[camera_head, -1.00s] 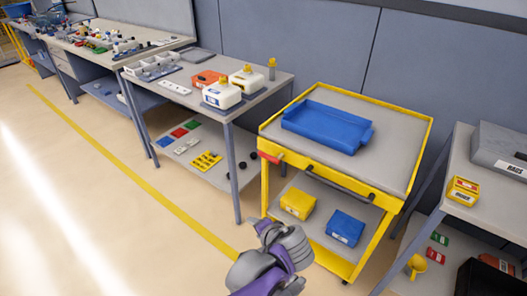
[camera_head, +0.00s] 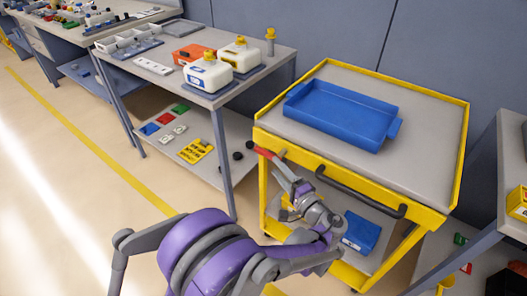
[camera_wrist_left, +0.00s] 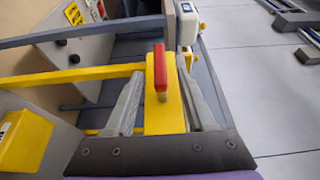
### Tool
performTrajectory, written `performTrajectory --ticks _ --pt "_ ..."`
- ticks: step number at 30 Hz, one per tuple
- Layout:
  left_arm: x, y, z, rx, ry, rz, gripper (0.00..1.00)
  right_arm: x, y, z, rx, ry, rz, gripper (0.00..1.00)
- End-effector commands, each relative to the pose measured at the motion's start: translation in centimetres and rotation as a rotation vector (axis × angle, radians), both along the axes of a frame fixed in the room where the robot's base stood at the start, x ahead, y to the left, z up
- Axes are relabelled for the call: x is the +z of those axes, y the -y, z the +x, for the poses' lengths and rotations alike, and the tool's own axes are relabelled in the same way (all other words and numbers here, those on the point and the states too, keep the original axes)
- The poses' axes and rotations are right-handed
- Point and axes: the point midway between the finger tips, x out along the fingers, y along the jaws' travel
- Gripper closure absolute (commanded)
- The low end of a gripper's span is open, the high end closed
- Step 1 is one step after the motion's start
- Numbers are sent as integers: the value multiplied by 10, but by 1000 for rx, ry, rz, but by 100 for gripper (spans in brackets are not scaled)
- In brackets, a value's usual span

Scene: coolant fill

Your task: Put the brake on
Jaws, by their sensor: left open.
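The brake is a red lever (camera_head: 261,151) at the left front corner of the yellow cart (camera_head: 426,108). In the left wrist view the red lever (camera_wrist_left: 160,72) stands out from a yellow part of the cart (camera_wrist_left: 164,115). My left gripper (camera_head: 282,163) is at that corner, just right of the lever in the head view. In the left wrist view its open fingers (camera_wrist_left: 160,85) lie on either side of the lever, with nothing gripped. I cannot tell whether a finger touches it. My right gripper is not in view.
A blue tray (camera_head: 340,112) lies on the cart top. A dark handle (camera_head: 360,194) runs along the cart front. A blue box (camera_head: 361,232) sits on the lower shelf. A table with white jugs (camera_head: 208,76) stands left of the cart. The floor at left is clear.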

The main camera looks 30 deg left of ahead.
Motion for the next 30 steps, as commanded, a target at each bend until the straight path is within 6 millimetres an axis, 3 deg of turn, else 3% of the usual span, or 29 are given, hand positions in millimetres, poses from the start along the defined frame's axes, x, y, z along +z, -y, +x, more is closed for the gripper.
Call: performTrajectory --ticks 6,12,26,30 --pt "-1 -40 19 5 -2 1 45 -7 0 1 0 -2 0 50" --pt "-1 -67 33 3 -1 0 45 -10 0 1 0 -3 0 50" --pt "0 -78 39 0 -1 -2 45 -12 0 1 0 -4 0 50" --pt "0 -78 39 0 -1 -2 70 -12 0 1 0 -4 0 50"
